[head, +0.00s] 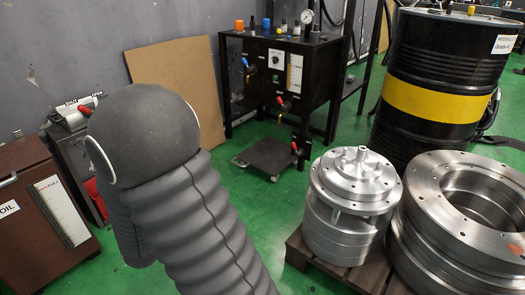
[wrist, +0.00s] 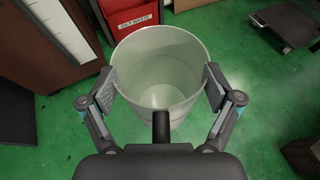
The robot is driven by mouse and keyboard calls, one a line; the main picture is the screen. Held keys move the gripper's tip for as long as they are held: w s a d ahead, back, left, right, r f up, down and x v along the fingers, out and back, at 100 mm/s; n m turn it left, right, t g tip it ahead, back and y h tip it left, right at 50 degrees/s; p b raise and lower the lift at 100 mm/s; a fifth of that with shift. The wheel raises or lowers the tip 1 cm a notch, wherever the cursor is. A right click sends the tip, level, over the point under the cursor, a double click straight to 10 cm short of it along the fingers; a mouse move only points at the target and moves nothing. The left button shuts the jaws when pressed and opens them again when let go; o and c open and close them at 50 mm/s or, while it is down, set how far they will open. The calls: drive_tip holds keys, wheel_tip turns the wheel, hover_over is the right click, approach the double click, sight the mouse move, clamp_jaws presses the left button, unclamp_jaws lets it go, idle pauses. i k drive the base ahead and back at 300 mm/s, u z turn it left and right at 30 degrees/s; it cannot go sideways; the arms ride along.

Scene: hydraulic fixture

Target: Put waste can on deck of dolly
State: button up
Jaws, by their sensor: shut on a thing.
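The waste can (wrist: 160,75) is a pale, open-topped, empty bin in the middle of the wrist view. My gripper (wrist: 160,88) has one finger pad on each side of its wall and is shut on it. I cannot tell whether the can's base touches the floor. The dolly (head: 270,158) is a low dark platform on small casters, standing on the green floor in front of the black hydraulic bench. Its deck is bare. The dolly also shows at the top right of the wrist view (wrist: 285,24). My arm hides the can and gripper in the head view.
A red oily-waste bin (wrist: 130,14) stands just behind the can. A brown oil cabinet (head: 40,215) is at left. The hydraulic bench (head: 285,75) is behind the dolly. A pallet with metal parts (head: 350,205) is at right. Green floor lies open between can and dolly.

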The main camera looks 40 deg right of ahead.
sight(275, 156)
drive_tip(key=i, duration=1.65)
drive_tip(key=z, duration=1.2)
drive_tip(key=i, duration=0.85)
drive_tip(key=z, duration=0.5)
